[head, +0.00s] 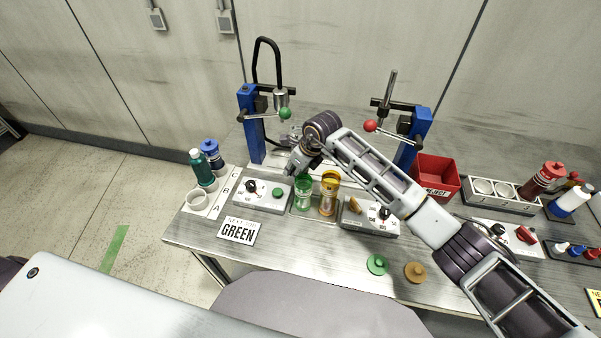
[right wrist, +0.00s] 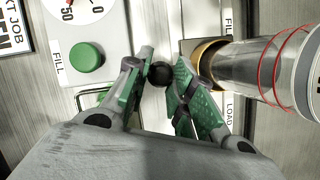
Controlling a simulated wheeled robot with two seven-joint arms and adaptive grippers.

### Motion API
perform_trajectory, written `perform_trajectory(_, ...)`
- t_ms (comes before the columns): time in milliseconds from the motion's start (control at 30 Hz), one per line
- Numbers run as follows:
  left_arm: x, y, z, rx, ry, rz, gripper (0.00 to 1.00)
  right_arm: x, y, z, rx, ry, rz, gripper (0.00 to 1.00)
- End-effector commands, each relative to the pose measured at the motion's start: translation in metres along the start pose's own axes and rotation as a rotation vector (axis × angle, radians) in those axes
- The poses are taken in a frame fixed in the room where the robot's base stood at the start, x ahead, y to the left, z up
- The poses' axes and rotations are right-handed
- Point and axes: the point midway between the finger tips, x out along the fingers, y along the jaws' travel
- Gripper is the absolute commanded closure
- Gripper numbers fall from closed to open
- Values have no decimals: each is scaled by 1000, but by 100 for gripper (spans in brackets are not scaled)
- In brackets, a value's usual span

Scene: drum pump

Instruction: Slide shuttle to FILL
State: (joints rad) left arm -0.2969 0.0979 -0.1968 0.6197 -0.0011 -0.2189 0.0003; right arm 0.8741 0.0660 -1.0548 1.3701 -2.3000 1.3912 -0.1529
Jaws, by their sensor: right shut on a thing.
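A FILL label (right wrist: 229,14) and a LOAD label (right wrist: 230,108) mark two ends of a strip right of the knob. A clear cylinder with red lines (right wrist: 265,68) stands close beside the fingers. The rest of the shuttle is hidden. My left gripper is not in view.
The left control box (head: 262,194) has a dial and a green button (right wrist: 87,56). A green vessel (head: 303,194) and an amber vessel (head: 328,194) stand beside it. Blue pump stands (head: 250,125) rise behind. A red reject bin (head: 436,176) is at right.

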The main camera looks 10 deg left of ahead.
Motion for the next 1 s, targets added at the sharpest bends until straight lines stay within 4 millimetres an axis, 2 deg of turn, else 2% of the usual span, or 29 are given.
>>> perform_trajectory(667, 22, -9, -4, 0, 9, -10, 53, 14, 14, 34, -2, -3, -2, 100)
perform_trajectory(1000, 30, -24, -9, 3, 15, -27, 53, 19, 20, 46, -1, -2, -3, 100)
